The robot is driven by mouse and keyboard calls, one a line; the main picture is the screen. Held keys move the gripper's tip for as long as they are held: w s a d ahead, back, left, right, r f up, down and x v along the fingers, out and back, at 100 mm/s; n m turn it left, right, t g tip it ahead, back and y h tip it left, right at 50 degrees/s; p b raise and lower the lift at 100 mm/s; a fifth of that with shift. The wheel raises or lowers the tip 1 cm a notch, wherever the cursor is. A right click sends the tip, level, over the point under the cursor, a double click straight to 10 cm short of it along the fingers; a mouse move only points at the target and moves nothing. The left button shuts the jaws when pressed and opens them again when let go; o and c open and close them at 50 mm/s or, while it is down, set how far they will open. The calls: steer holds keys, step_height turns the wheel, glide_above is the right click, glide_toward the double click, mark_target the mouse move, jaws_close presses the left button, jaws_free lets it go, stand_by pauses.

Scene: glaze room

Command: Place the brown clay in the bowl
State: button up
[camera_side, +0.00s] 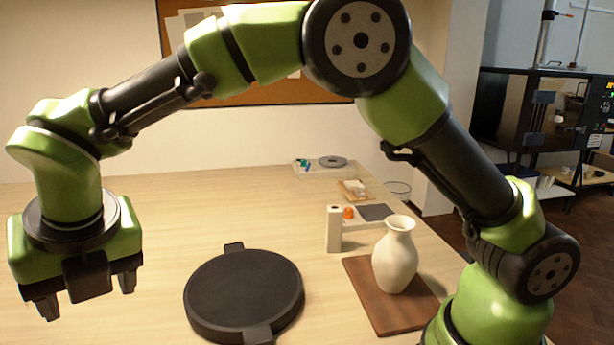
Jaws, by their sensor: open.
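My gripper (88,297) hangs at the far left, pointing down over the table, with its two fingers apart and nothing visible between them. I cannot make out any brown clay in this view. No bowl is clearly recognisable either. A small clear, round vessel (398,189) stands at the table's far right edge, partly behind other things and too small to tell whether it is a bowl.
A black round plate (245,293) with two tabs lies mid-table. A cream vase (396,258) stands on a brown board (362,280) at right. A cream block (333,230), an orange ball (348,212) and a tray (310,173) sit behind. The table's left is clear.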

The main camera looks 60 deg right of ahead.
steer(key=s+d+r+m+y, duration=0.1)
steer(key=s+d+r+m, duration=0.2)
steer(key=d+r+m, duration=0.35)
steer(key=s+d+r+m, duration=0.3)
steer(key=d+r+m, duration=0.1)
steer(key=d+m, duration=0.5)
steer(key=s+d+m+t, duration=0.1)
steer(key=s+d+m, duration=0.2)
steer(key=s+m, duration=0.4)
steer(key=s+d+f+m+t, duration=0.1)
steer(key=s+d+m, duration=0.2)
steer(key=s+m, duration=0.5)
steer(key=m, duration=0.7)
steer(key=shift+d+t+y, duration=0.3)
steer(key=shift+t+y, duration=0.1)
